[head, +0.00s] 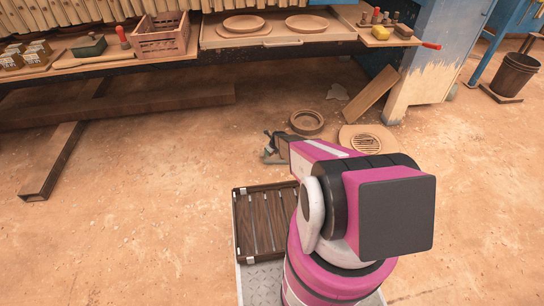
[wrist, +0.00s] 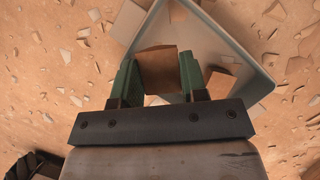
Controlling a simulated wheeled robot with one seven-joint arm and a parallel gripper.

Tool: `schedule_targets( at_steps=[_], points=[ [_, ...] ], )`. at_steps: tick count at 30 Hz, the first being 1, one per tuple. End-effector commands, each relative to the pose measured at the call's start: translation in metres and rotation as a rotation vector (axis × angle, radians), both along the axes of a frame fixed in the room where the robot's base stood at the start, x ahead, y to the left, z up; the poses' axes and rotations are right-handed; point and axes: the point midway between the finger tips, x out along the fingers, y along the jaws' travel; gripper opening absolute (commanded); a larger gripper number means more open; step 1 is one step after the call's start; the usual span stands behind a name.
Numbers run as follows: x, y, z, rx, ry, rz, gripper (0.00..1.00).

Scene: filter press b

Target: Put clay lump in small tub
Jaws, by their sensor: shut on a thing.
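In the wrist view my gripper (wrist: 158,62) is shut on a brown, block-shaped clay lump (wrist: 156,75), held between its two green fingers. A pale grey, straight-walled tub (wrist: 228,43) lies beyond and beneath the fingers, with the lump overlapping its opening. I cannot tell how high the lump is above the tub floor. Another brown piece (wrist: 222,82) shows within the tub's outline. In the head view my gripper (head: 270,148) is low near the floor, partly hidden by my arm, and the lump cannot be made out there.
A round ring-shaped dish (head: 307,122), a slotted round plate (head: 367,138) and a leaning board (head: 376,96) are on the floor beyond my arm. A bench holds a wooden crate (head: 160,38) and round plates (head: 244,24). A dark bucket (head: 516,74) stands far right. The left floor is mostly clear.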

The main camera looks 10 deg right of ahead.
Motion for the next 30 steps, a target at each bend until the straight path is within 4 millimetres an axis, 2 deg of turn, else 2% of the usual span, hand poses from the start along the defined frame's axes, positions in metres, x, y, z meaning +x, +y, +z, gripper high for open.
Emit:
schedule_targets(
  at_steps=[3, 8, 16, 28, 29, 30],
  points=[
    [0.009, -0.009, -0.008, 0.000, 0.000, -0.001, 0.16],
    [0.010, -0.011, -0.013, 0.001, 0.001, -0.001, 0.16],
    [0.011, -0.011, -0.047, 0.001, 0.002, 0.001, 0.16],
    [0.010, -0.011, -0.052, 0.001, 0.001, 0.000, 0.16],
    [0.010, -0.011, -0.052, 0.001, 0.001, 0.000, 0.43],
    [0.010, -0.011, -0.051, 0.001, 0.001, 0.000, 0.50]
  ],
)
